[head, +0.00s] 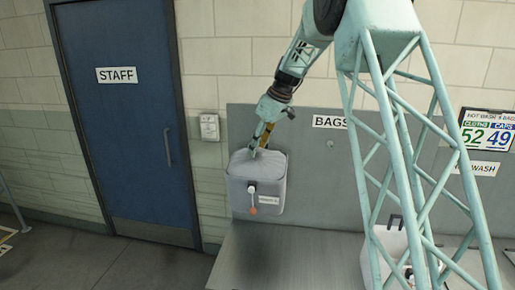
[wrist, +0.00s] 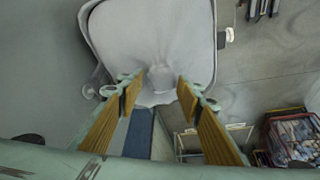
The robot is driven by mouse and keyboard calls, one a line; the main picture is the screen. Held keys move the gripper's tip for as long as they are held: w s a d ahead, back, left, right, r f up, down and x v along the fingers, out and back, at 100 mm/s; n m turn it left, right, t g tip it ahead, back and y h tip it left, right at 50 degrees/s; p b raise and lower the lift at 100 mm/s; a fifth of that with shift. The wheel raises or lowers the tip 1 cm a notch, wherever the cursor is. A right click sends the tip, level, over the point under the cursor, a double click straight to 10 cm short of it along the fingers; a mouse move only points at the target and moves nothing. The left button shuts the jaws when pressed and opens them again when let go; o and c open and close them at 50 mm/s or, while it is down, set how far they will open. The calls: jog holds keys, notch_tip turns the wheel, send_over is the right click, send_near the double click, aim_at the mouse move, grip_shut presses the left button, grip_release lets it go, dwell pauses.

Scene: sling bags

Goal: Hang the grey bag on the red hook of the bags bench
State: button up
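The grey bag (head: 257,172) is in front of the left part of the grey panel, above the bench; its underside looks clear of the bench top. On its front are a white label, a round white fitting and a small orange-red piece. My gripper (head: 262,143) is at the bag's top, pointing down. In the wrist view the bag (wrist: 150,35) fills the top middle. My fingers (wrist: 159,88) are apart there, one on each side of a small grey lump at the bag's edge, with gaps visible beside it. I cannot make out a red hook; the bag covers part of the panel.
The bench top (head: 290,250) is bare below the bag. The panel carries a BAGS sign (head: 329,122) and a small grey peg (head: 330,143). A pale container (head: 385,250) stands to the right, partly behind my lattice column. A blue STAFF door (head: 125,120) is at left.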

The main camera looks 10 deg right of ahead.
jog(key=v, duration=1.2)
dwell(0.4)
jog(key=shift+a, duration=0.1)
jog(key=s+a+m+h+b, duration=0.15)
jog(key=s+b, duration=0.35)
jog(key=s, duration=1.2)
jog(key=s+a+m+h+b, duration=0.1)
jog(key=s+m+b, duration=0.3)
jog(key=s, duration=1.3)
jog(key=s+f+m+b, duration=0.1)
jog(key=s+f+b, duration=0.2)
jog(key=s+f, duration=0.3)
jog(key=s+f+m+b, duration=0.1)
jog(key=s+f+b, duration=0.3)
jog(key=s, duration=1.1)
jog(key=s+d+f+m+b, duration=0.1)
jog(key=s+f+m+b, duration=0.1)
jog(key=s+f, duration=0.7)
jog(key=s+h+b, duration=0.1)
jog(key=s, duration=0.1)
jog(key=shift+s+f+t, duration=0.2)
jog(key=shift+s+t, duration=0.1)
jog(key=shift+t, duration=0.1)
